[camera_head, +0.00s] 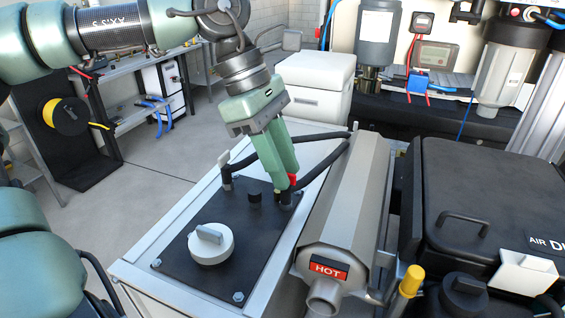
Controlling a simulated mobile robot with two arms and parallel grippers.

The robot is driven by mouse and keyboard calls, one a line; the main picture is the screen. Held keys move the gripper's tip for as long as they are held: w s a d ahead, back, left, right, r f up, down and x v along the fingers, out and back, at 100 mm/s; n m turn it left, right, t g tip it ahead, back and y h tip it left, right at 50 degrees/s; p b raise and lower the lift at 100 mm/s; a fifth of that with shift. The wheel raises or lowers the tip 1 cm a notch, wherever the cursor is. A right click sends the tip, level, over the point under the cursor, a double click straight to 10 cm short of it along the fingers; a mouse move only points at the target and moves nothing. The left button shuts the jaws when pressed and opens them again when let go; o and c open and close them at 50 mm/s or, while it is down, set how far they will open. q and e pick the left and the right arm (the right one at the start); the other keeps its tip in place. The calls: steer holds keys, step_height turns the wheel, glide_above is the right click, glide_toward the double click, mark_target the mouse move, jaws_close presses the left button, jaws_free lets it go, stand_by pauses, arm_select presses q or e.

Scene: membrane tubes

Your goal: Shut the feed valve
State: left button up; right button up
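My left gripper (287,184) reaches down from the top centre to the hose fittings at the far right corner of a black plate (185,262). Its green fingers look close together. A small red part (292,180) shows right at the fingertips; it may be the feed valve's handle, but the fingers hide most of it. I cannot tell whether they grip it. A black fitting (285,201) stands just below the tips. A white round knob (211,244) with a grey raised grip sits nearer on the plate. My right gripper is not in view.
Black hoses (325,165) curve close to the gripper. A grey metal housing (352,200) with a red HOT label (328,267) stands to the right. A black case (490,200) and a yellow-capped post (412,280) lie further right. Open floor (165,170) shows at left.

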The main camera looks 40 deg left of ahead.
arm_select(q)
steer(key=b+v, duration=0.1)
steer(key=v, duration=0.6)
steer(key=shift+a+r, duration=0.2)
steer(key=shift+r, duration=0.15)
